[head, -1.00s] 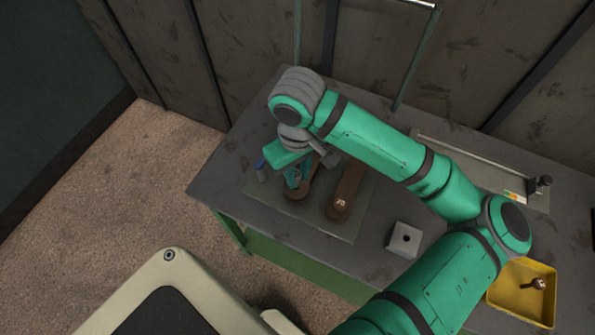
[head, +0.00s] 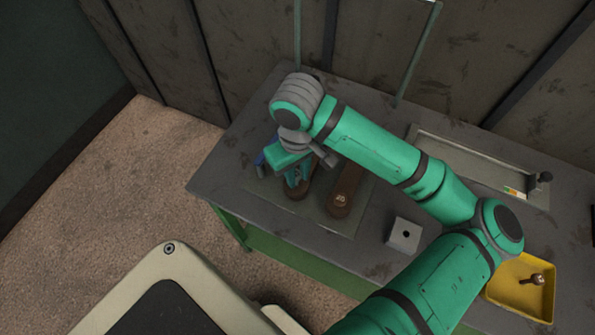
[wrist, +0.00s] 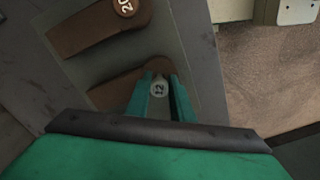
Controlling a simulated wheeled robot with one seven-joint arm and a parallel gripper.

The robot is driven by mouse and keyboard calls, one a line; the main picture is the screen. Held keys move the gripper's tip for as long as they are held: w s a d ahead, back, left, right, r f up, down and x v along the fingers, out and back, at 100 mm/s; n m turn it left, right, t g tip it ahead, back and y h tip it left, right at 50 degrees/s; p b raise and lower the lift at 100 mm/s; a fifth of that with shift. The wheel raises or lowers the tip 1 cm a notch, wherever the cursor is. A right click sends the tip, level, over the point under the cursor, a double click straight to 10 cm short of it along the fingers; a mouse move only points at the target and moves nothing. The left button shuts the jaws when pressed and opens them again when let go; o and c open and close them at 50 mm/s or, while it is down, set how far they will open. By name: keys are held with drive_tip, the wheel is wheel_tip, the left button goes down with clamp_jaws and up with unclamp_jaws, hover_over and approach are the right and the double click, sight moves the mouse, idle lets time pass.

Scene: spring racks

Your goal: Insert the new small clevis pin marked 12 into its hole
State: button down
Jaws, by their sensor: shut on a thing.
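My gripper (head: 297,183) is at the near end of the left brown lever (head: 322,172) on the table. In the wrist view my gripper (wrist: 164,82) is shut on the small pin (wrist: 159,88), whose pale round head is marked 12. The fingers flank the head, right over the rounded end of the brown lever (wrist: 112,92). The hole is hidden under the pin and fingers. I cannot tell whether the pin's shank is in it. In the head view the pin is hidden by the fingers.
A second brown lever (head: 347,183) beside it carries a pin head marked 20 (head: 340,198). A grey block with a hole (head: 404,236) and a yellow tray (head: 508,300) holding a brown pin (head: 535,279) are at the right.

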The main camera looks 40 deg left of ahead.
sight(297, 175)
drive_tip(key=shift+f, duration=0.9)
drive_tip(key=c, duration=1.5)
unclamp_jaws()
drive_tip(key=shift+o, duration=0.2)
drive_tip(key=shift+r, duration=0.1)
wheel_tip(297, 175, up, 11)
drive_tip(key=shift+f, duration=0.2)
